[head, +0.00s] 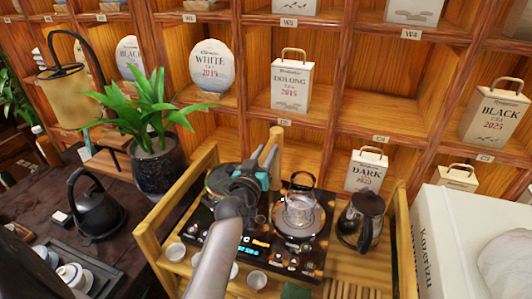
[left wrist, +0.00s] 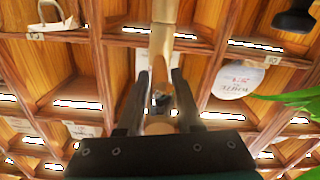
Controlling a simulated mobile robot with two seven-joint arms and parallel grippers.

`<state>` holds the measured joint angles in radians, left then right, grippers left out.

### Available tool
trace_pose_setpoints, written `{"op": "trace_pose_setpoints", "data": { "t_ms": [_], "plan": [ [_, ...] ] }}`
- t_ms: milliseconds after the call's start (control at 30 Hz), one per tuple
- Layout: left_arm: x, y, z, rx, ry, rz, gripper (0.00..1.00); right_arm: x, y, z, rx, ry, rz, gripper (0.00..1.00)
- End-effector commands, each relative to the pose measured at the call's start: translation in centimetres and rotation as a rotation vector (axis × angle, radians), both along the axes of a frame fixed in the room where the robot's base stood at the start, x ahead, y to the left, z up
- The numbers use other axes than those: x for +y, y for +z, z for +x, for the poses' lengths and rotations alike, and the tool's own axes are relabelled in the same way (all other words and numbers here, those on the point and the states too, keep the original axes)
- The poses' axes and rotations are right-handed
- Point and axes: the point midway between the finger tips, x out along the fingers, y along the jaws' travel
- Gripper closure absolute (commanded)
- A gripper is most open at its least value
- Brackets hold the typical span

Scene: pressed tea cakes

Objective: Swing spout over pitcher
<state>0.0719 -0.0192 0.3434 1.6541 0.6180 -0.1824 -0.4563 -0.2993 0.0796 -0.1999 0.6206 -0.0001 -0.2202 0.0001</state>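A pale wooden or bamboo post (head: 277,140), apparently the spout's stem, rises at the back of the tea stand. My left gripper (head: 262,156) is just in front of it, fingers pointing up and parted. In the left wrist view a pale tube (left wrist: 163,50) lines up with the gap between the left fingers (left wrist: 160,78); I see no clear grip on it. The spout's outlet is hidden behind my gripper and arm. A clear glass pitcher (head: 299,208) stands on the black tea stove (head: 311,264), right of the gripper. My right gripper is out of view.
A dark glass pot (head: 362,220) stands right of the stove. Small cups (head: 257,280) are in front. A potted plant (head: 157,165) and black kettle (head: 95,210) are left; a white box (head: 450,240) is right. Shelves (head: 385,100) close off the back.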

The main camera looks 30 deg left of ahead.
Motion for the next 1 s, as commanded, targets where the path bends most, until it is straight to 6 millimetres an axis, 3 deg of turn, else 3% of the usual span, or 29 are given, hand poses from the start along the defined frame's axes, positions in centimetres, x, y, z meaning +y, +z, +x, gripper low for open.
{"op": "trace_pose_setpoints", "data": {
  "t_ms": [33, 300, 1000],
  "plan": [
    [0.00, 0.00, -0.01, 0.000, 0.000, 0.000, 0.72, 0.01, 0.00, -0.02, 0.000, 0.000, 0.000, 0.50],
    [0.00, -0.01, -0.02, 0.000, 0.000, 0.000, 1.00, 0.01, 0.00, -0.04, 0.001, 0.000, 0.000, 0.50],
    [0.00, -0.04, -0.03, 0.001, 0.000, 0.000, 1.00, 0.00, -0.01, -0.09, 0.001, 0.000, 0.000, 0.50]
  ]
}}
